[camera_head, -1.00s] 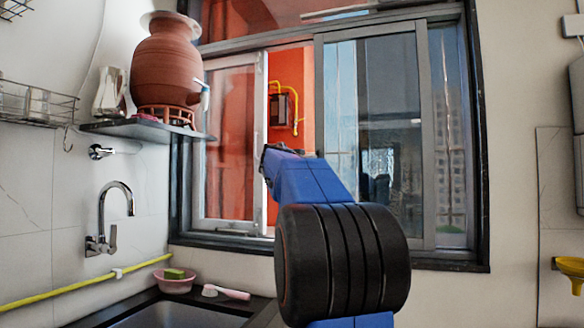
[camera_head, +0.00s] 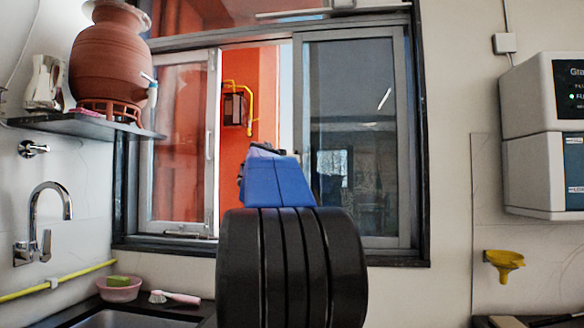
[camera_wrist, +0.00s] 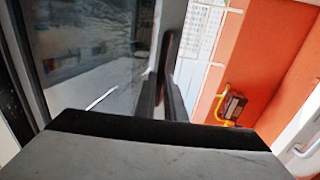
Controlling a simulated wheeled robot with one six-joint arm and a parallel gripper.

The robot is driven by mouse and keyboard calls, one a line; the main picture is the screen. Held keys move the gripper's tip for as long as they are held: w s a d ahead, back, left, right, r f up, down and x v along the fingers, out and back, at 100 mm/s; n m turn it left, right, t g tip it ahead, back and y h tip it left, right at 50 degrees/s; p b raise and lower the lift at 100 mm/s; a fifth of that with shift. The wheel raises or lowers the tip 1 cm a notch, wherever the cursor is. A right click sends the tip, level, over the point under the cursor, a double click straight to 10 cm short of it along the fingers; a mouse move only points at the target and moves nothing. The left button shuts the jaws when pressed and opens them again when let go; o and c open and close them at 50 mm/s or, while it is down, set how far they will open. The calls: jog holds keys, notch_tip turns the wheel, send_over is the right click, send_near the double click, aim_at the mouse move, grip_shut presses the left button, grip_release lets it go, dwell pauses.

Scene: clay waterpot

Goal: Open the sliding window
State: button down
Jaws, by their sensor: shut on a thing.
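The sliding window stands ahead, with a light-framed left panel (camera_head: 182,145) and a grey-framed right panel (camera_head: 355,120). Between them is a tall gap through which an orange wall shows. In the head view my blue arm link hides most of my gripper, beside the left edge of the right panel. In the wrist view my gripper's dark fingers (camera_wrist: 162,92) are shut on the right panel's edge or handle (camera_wrist: 168,55); the exact contact is hard to see. The panel's glass (camera_wrist: 95,60) lies to the left there, the open gap to the right.
A clay pot (camera_head: 110,55) stands on a dark shelf (camera_head: 80,125) at the left, above a tap (camera_head: 45,215) and sink. A pink bowl (camera_head: 119,288) and brush (camera_head: 174,297) lie on the counter.

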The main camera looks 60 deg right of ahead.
jog(key=c, duration=1.8)
grip_release()
jog(key=shift+a, duration=0.1)
jog(key=s+a, duration=0.1)
jog(key=a, duration=0.4)
jog(key=s+a, duration=0.1)
jog(key=a, duration=0.5)
jog(key=s+a, duration=0.1)
jog(key=a, duration=0.5)
jog(key=shift+s, duration=0.2)
